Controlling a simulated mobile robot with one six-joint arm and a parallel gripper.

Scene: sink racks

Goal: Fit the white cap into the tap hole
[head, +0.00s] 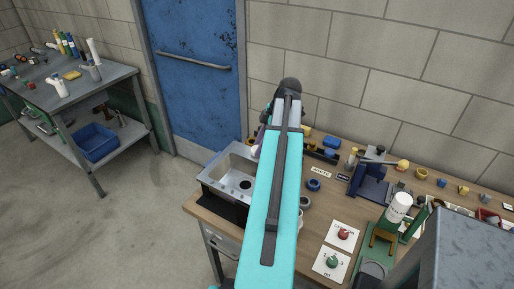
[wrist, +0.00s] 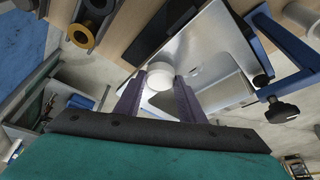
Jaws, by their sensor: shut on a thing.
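The white cap (wrist: 160,77) is between the two purple fingers of my gripper (wrist: 159,95) in the wrist view, and the gripper is shut on it. The cap is in front of the steel sink (wrist: 200,42). I cannot tell whether it touches the sink's surface. In the head view the sink (head: 219,167) stands at the left end of the wooden bench. My arm covers its right side, and a purple finger (head: 260,134) shows near its back edge.
In the wrist view a blue bar with a black knob (wrist: 282,111) is right of the sink, and ring-shaped parts (wrist: 82,32) lie upper left. In the head view a blue ring (head: 313,184), cards and a blue vise-like fixture (head: 372,181) stand right of my arm.

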